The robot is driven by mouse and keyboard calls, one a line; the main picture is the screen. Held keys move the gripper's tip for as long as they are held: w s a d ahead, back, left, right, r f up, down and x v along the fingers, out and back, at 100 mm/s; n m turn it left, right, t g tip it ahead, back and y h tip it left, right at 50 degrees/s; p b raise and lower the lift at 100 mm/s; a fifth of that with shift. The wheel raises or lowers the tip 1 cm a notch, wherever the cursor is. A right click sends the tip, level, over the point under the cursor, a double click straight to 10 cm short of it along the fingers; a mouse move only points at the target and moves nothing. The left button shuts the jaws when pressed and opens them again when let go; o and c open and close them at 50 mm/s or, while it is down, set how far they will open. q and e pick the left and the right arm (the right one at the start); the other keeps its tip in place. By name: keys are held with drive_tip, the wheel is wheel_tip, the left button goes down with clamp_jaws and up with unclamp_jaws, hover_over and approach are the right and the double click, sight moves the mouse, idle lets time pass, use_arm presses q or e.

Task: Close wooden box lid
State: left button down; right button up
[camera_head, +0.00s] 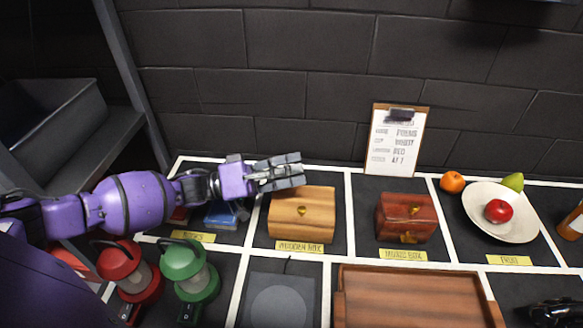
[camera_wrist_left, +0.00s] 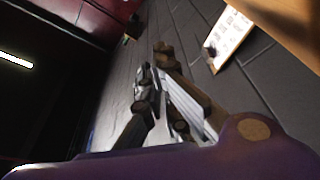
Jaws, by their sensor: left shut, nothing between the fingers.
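My left gripper (camera_head: 298,170) is shut and empty, just above the back left part of the box. I cannot tell whether it touches the lid. In the left wrist view the gripper fingers (camera_wrist_left: 157,82) are together with nothing between them. My right gripper is not in view.
A dark red box (camera_head: 407,212) stands to the right, and a white plate (camera_head: 485,222) with fruit is farther right. Red and green lanterns (camera_head: 190,270) stand at front left. A clipboard (camera_head: 397,140) leans on the back wall. A brown tray (camera_head: 415,300) lies in front.

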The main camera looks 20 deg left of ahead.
use_arm(q)
drive_tip(key=v, duration=1.2)
